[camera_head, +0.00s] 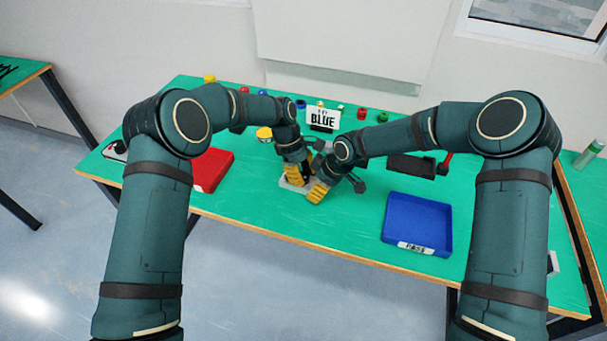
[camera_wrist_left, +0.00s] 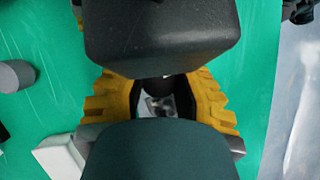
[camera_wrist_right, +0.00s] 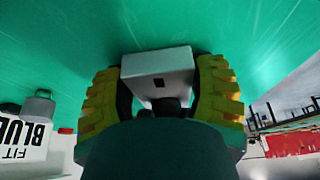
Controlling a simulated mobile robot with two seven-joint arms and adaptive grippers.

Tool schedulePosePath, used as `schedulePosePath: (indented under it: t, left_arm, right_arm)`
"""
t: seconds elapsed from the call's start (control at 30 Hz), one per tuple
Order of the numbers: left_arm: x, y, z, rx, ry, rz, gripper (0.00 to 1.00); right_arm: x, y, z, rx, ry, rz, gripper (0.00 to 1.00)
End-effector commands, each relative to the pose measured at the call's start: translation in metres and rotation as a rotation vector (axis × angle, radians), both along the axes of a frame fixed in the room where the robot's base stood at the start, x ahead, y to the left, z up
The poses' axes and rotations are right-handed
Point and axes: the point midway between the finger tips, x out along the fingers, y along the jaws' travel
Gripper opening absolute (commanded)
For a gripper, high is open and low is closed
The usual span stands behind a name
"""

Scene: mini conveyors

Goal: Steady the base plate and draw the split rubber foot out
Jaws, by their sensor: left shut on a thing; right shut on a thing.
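The pale grey base plate (camera_head: 290,187) lies on the green table at its middle, partly hidden by my grippers. My left gripper (camera_head: 294,172), with yellow fingers, is shut on the base plate from above. Its wrist view shows a pale grey patch (camera_wrist_left: 160,105) between the fingers, with dark parts around it. My right gripper (camera_head: 318,191) is shut at the plate's right end. Its wrist view shows a pale grey block (camera_wrist_right: 158,65) with a small dark square opening. Dark pieces show below the block between the fingers; the split rubber foot is not clearly distinguishable there.
A red tray (camera_head: 212,169) lies left of the grippers and a blue tray (camera_head: 417,222) lies to the right. A white sign reading BLUE (camera_head: 322,118) stands behind, among several small coloured parts. A dark object (camera_head: 411,166) is at the right. The table's front edge is near.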

Motion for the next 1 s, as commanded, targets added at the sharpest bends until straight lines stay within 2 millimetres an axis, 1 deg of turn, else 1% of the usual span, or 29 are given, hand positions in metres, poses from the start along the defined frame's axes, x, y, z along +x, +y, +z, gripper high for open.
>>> schedulePosePath:
  t: [0.03, 1.0]
  left_arm:
    - [0.0, 0.0, 0.001, 0.0, 0.0, 0.0, 0.0]
    - [0.0, 0.0, 0.042, -0.001, -0.001, 0.0, 0.0]
  right_arm:
    - [-0.003, -0.001, -0.003, -0.003, 0.008, 0.001, 0.17]
    - [-0.003, -0.001, -0.003, -0.003, 0.008, 0.001, 0.17]
